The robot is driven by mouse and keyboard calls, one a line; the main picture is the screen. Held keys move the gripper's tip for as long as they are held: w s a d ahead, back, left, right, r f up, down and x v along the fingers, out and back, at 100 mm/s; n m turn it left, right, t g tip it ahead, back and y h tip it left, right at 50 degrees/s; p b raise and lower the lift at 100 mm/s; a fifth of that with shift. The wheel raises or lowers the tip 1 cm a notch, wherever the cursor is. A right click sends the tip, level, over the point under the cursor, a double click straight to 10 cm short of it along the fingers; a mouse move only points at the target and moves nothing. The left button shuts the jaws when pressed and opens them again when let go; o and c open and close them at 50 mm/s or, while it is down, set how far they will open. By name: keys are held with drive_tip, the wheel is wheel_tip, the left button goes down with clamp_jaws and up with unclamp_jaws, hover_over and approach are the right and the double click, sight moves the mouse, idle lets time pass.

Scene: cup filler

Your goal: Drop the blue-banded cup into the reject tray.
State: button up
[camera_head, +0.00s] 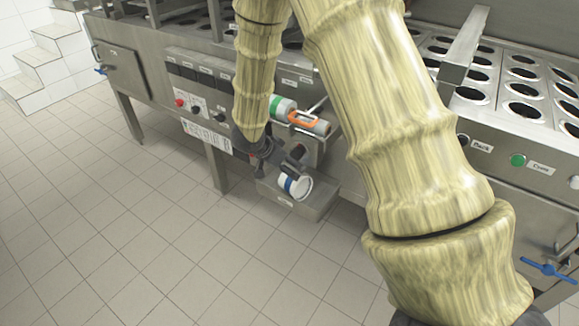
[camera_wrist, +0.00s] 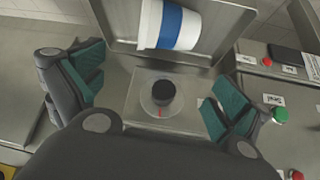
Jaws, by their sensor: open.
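The blue-banded cup (camera_head: 281,182) is white with a blue band and lies tipped on its side, within the outline of the small metal reject tray (camera_head: 312,212). In the wrist view the same cup (camera_wrist: 186,26) shows at the top, against the tray's grey wall (camera_wrist: 226,57). Whether it touches the tray floor is hard to tell. My gripper (camera_head: 279,166) is just above and left of the cup in the head view. In the wrist view my gripper (camera_wrist: 152,92) has its green-padded fingers wide apart, with the cup beyond them and not between them.
A green-banded cup (camera_head: 284,106) and an orange-marked item (camera_head: 305,121) lie above the tray by the machine front. A black round knob (camera_wrist: 163,93) shows between my fingers in the wrist view. Buttons line the machine panel (camera_wrist: 285,84). The tiled floor (camera_head: 130,220) is clear.

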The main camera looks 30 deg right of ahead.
drive_tip(key=s+a+f+n+y, duration=0.1)
drive_tip(key=s+a+f+n, duration=0.3)
drive_tip(key=s+f, duration=0.45)
drive_tip(key=s+a+f+n+y, duration=0.1)
drive_tip(key=s+a+f+n, duration=0.1)
drive_tip(key=s+f+n, duration=0.5)
drive_tip(key=s+a+f+n+y, duration=0.1)
drive_tip(key=s+a+f, duration=0.2)
drive_tip(key=s, duration=0.4)
drive_tip(key=s+a+f+n+g+y, duration=0.1)
drive_tip(key=s+a+f+y, duration=0.1)
drive_tip(key=s, duration=0.5)
drive_tip(key=s+a+f+n+y, duration=0.2)
drive_tip(key=s+a+f, duration=0.3)
drive_tip(key=s, duration=0.3)
drive_tip(key=shift+a+g, duration=0.4)
drive_tip(key=shift+a, duration=0.2)
drive_tip(key=shift+w+r, duration=0.1)
wheel_tip(320, 180, up, 12)
drive_tip(key=p, duration=1.2)
